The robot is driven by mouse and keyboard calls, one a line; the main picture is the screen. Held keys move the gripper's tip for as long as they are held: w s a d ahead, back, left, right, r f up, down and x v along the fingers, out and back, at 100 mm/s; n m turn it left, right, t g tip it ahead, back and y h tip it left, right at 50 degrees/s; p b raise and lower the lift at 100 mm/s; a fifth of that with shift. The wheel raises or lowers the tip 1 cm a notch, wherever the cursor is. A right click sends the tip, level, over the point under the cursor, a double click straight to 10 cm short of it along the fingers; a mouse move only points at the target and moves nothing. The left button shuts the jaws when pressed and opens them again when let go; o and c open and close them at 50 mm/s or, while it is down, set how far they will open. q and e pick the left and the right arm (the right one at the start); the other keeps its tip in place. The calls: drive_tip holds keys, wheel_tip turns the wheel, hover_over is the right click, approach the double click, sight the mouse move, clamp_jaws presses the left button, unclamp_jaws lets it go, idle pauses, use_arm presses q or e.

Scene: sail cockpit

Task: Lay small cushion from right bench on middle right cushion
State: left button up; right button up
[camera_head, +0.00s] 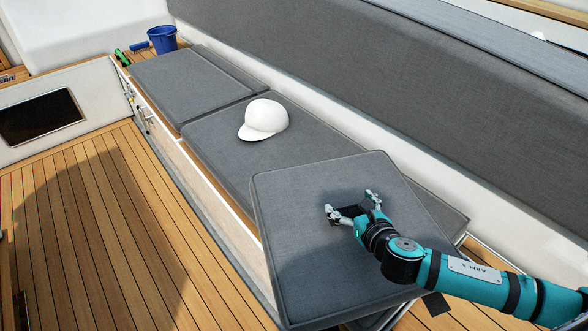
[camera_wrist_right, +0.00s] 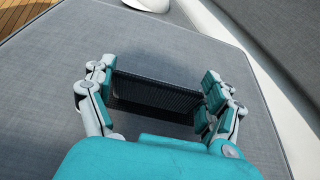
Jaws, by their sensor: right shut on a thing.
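The small cushion (camera_head: 310,260) is a grey, roughly square pad in the near right of the head view. It is tilted and overlaps the near part of a long grey bench cushion (camera_head: 215,145), which I take for the middle right cushion. My right gripper (camera_head: 350,207) is shut on a dark strip on the small cushion's top face. In the right wrist view the dark strip (camera_wrist_right: 155,92) lies between the two fingers, with the small cushion's grey fabric (camera_wrist_right: 60,75) around it. The small cushion's underside is hidden, so I cannot tell whether it touches below. My left gripper is not in view.
A white cap (camera_head: 264,118) lies on the long bench cushion, beyond the small cushion. Another grey cushion (camera_head: 180,80) and a blue bucket (camera_head: 162,40) are farther back. A grey backrest (camera_head: 400,90) runs along the right. The wooden floor (camera_head: 90,220) at left is clear.

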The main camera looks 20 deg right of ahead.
sight(359, 169)
drive_tip(key=shift+w+d+f, duration=0.2)
drive_tip(key=shift+d+f, duration=0.2)
drive_tip(key=shift+d, duration=0.05)
drive_tip(key=shift+w+d+f, duration=0.15)
drive_tip(key=shift+d+f, duration=0.25)
drive_tip(key=shift+d, duration=0.05)
drive_tip(key=w+d, duration=0.2)
drive_tip(key=w, duration=0.2)
drive_tip(key=w+d+f, duration=0.1)
drive_tip(key=w+d, duration=0.2)
drive_tip(key=w, duration=0.1)
drive_tip(key=w+d, duration=0.2)
drive_tip(key=w, duration=0.3)
drive_tip(key=shift+d+f, duration=0.2)
drive_tip(key=shift+d, duration=0.15)
drive_tip(key=shift+w+f, duration=0.1)
drive_tip(key=shift+f, duration=1.7)
drive_tip(key=o, duration=1.5)
drive_tip(key=shift+f, duration=0.15)
